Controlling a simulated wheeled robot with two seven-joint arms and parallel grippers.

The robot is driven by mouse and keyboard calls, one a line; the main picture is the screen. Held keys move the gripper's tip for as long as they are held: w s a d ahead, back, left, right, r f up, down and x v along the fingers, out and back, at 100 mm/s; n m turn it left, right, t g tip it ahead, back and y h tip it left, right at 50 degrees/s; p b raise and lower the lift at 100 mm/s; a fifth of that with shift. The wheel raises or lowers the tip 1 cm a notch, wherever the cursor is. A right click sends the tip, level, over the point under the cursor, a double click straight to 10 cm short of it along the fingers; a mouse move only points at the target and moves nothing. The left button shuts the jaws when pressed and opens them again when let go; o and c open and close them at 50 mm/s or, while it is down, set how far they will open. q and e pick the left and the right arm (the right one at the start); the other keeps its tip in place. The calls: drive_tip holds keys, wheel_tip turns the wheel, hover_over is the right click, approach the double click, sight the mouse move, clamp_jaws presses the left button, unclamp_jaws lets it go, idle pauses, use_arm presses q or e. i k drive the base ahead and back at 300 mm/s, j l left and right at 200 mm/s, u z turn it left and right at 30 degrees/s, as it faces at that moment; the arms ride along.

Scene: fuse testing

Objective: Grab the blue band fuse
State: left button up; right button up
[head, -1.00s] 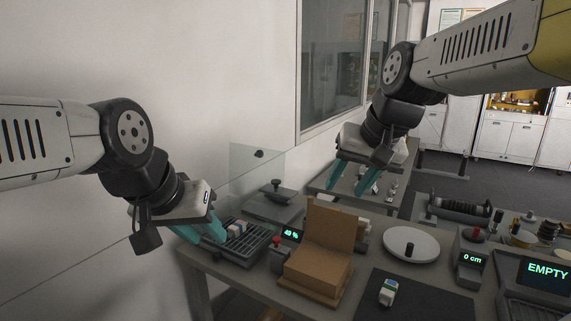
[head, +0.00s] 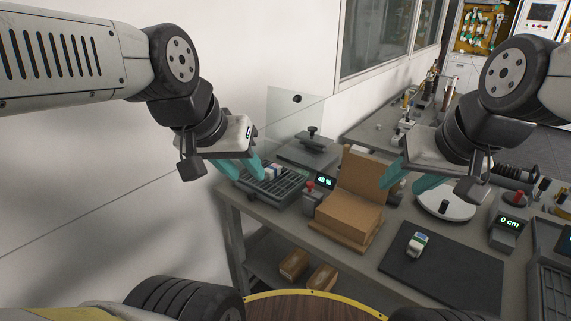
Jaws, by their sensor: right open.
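Small white fuses with coloured bands (head: 272,172) sit in a dark slotted tray (head: 290,190) at the left end of the table; blue shows on one. My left gripper (head: 248,176) is at the tray's left side, its teal fingers apart, close to these fuses; contact cannot be told. Another white fuse (head: 416,246), with green and blue on its top, lies on a dark mat (head: 450,277) at front right. My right gripper (head: 412,182) is open and empty above the table, between the cardboard box and the round plate.
An open cardboard box (head: 348,215) stands mid-table beside a small meter (head: 324,182) with a red knob. A round white plate (head: 446,206) and a "0 cm" gauge (head: 508,225) stand to the right. A clear panel (head: 292,115) rises behind the tray. The mat has free room.

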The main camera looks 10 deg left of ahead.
sight(273, 170)
drive_tip(key=i+u, duration=0.25)
drive_tip(key=u, duration=0.2)
drive_tip(key=i+u, duration=0.2)
drive_tip(key=u, duration=0.25)
